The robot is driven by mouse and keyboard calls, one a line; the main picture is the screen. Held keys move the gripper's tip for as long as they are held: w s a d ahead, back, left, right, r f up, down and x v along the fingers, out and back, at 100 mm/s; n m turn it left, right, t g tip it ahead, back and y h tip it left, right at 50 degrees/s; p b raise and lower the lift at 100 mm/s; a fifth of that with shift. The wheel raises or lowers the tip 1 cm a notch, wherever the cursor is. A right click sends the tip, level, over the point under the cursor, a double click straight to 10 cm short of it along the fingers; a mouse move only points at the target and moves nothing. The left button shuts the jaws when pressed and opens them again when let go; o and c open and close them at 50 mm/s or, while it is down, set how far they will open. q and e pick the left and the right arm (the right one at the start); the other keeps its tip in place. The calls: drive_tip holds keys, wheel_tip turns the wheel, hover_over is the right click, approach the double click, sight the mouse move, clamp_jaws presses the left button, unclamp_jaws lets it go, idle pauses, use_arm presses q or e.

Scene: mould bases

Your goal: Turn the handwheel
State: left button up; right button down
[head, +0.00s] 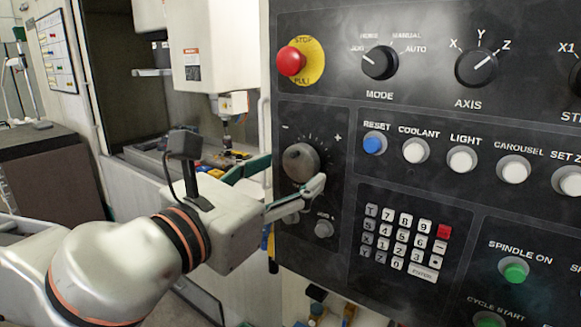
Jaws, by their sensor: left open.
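The handwheel (300,162), a round dark grey knob between a minus and a plus mark, sits on the left part of the black control panel (345,275). My left gripper (294,172) comes in from the left and is open at the handwheel. One finger, with a teal pad, is on the handwheel's left side. The other finger reaches below and to its lower right. I cannot tell whether either finger touches the handwheel. The handwheel's face is mostly visible. My right gripper is not in view.
A red stop button (291,61) is above the handwheel, with the mode knob (380,63) to its right. A blue reset button (374,144) and a keypad (404,240) are right of my fingers. The machine's open bay (185,120) lies behind my gripper.

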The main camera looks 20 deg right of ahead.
use_arm(q)
drive_tip(key=shift+x, duration=0.85)
drive_tip(key=c, duration=1.1)
